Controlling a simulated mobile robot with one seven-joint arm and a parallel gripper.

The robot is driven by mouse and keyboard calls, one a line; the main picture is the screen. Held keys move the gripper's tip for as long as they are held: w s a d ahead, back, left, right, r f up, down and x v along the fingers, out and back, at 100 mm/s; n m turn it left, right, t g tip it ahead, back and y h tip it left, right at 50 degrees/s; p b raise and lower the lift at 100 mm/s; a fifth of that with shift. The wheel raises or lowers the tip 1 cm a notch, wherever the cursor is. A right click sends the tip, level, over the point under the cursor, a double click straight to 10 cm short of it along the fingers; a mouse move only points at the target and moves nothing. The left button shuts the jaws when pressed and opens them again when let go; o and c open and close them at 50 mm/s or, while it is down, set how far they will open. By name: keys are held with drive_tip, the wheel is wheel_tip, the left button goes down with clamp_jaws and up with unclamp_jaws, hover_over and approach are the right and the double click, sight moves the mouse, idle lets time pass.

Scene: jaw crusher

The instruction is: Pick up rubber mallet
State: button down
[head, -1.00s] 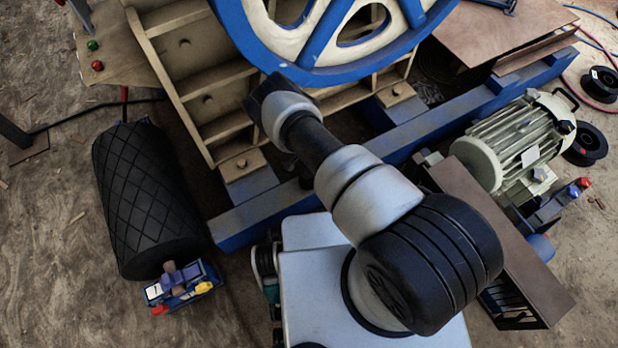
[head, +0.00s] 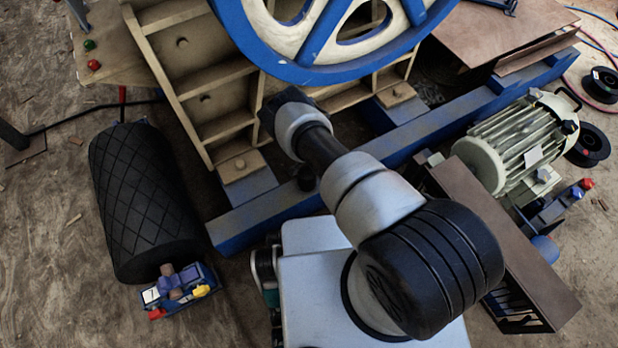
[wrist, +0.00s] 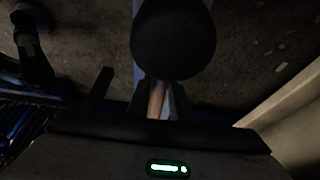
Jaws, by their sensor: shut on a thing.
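The rubber mallet shows in the wrist view, with a dark, rounded head (wrist: 173,42) and a pale wooden handle below it. My gripper (wrist: 160,102) is shut on the handle, with a dark finger on each side, close under the head. The lower part of the handle is hidden by the gripper body. In the head view my arm covers the gripper. A small dark round shape (head: 306,178) shows beside the arm there; I cannot tell for sure that it is the mallet head.
The crusher's blue-rimmed flywheel (head: 330,65) and ribbed tan body (head: 205,75) stand just beyond my arm. A blue frame beam (head: 385,150) runs across. A black textured roller (head: 145,200) lies at left, a motor (head: 515,140) at right. Open ground lies at far left.

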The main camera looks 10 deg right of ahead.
drive_tip(key=shift+r, duration=0.1)
wheel_tip(320, 180, up, 10)
drive_tip(key=p, duration=0.3)
drive_tip(key=shift+p, duration=0.35)
drive_tip(key=shift+s+a, duration=0.1)
